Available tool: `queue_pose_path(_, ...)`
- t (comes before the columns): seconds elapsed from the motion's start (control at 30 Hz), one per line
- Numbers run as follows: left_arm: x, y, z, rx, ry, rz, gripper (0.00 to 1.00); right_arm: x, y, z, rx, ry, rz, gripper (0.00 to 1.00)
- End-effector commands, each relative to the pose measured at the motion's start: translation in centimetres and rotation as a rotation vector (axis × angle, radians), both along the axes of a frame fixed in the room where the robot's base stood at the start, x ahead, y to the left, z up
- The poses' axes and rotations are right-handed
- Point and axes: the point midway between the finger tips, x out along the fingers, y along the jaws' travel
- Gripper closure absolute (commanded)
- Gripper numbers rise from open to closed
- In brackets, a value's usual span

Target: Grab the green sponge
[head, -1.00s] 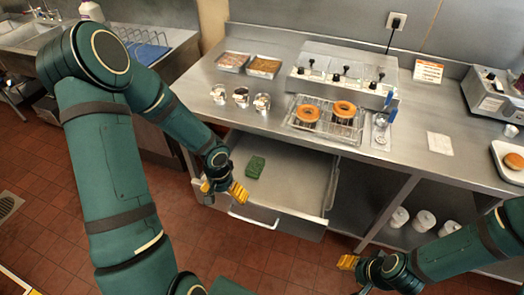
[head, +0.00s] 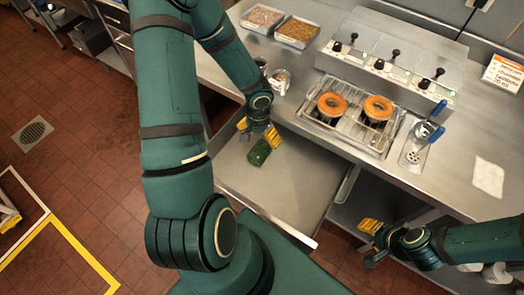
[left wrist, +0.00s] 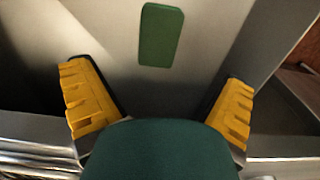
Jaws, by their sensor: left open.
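The green sponge (head: 259,153) lies flat in the open metal drawer (head: 270,197), near its back. In the left wrist view the sponge (left wrist: 161,35) shows at the top middle, beyond the fingertips and between their lines. My left gripper (head: 258,131) is over the drawer just behind the sponge in the head view; its yellow fingers (left wrist: 160,100) are spread wide with nothing between them. My right gripper (head: 370,240) is right of the drawer, in front of the counter; its yellow finger pads show, but its opening is unclear.
The counter (head: 455,160) above holds a wire rack (head: 350,125) with two doughnuts, topping trays (head: 297,32) and a tray with blue-handled tools (head: 420,142). The drawer's side walls and front edge (head: 285,228) border the sponge's space. The drawer floor around the sponge is bare.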

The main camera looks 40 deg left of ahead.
Motion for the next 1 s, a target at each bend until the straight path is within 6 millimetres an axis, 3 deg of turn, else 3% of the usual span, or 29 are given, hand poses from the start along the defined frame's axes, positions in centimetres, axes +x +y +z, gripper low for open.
queue_pose_path(0.03,0.0,-0.1,-1.4,-0.001,0.002,-0.001,0.01,-0.1,0.0,-0.6,0.000,0.003,0.002,0.53)
queue_pose_path(0.2,0.0,0.0,-4.0,0.000,0.001,-0.002,0.01,-0.4,0.1,-1.4,0.002,0.010,0.008,0.53)
queue_pose_path(0.47,0.1,0.0,-5.7,-0.001,0.000,-0.001,0.01,-0.6,0.1,-1.8,0.003,0.013,0.010,0.53)
queue_pose_path(0.7,0.3,-0.1,-9.1,-0.001,0.002,-0.001,0.01,-0.8,0.2,-2.5,0.005,0.018,0.015,0.53)
queue_pose_path(1.0,0.4,0.0,-10.2,0.000,-0.001,-0.001,0.01,-0.9,0.2,-2.7,0.005,0.020,0.017,0.53)
